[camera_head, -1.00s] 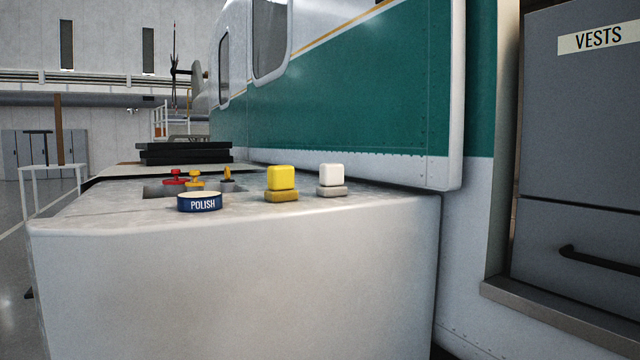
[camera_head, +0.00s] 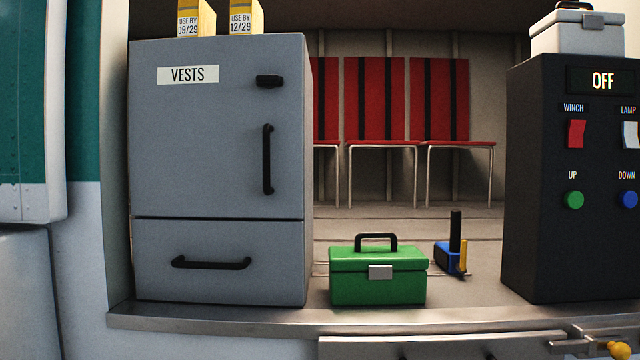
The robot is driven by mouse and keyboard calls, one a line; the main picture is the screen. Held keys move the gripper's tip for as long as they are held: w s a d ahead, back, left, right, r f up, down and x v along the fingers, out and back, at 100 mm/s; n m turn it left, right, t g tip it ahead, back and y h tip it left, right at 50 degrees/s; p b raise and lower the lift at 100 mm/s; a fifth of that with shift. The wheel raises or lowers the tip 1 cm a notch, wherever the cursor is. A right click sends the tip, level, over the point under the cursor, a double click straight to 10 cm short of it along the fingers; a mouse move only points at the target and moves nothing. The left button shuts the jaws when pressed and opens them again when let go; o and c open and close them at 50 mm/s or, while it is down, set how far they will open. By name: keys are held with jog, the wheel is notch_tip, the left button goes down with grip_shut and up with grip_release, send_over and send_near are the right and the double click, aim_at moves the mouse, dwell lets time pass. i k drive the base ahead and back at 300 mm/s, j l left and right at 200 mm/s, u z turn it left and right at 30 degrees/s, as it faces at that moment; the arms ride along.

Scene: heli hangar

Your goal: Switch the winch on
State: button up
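The winch switch (camera_head: 576,134) is a red rocker under the label WINCH on a black control box (camera_head: 540,230) at the right of the head view. A lit display (camera_head: 602,81) above it reads OFF. A white switch (camera_head: 630,135) under LAMP is cut by the right edge. A green UP button (camera_head: 573,200) and a blue DOWN button (camera_head: 628,197) sit below. My gripper does not show in the head view.
A grey VESTS cabinet (camera_head: 220,130) stands left, with two yellow boxes on top. A green toolbox (camera_head: 378,278) and a blue object (camera_head: 450,258) are on the cabin floor. Red seats (camera_head: 375,100) are behind. A white case (camera_head: 578,36) tops the control box. A metal sill (camera_head: 250,318) runs in front.

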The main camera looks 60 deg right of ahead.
aim_at(575, 128)
jog(key=z, duration=2.95)
jog(key=l+u, duration=0.25)
jog(key=l, duration=0.35)
jog(key=k, duration=0.05)
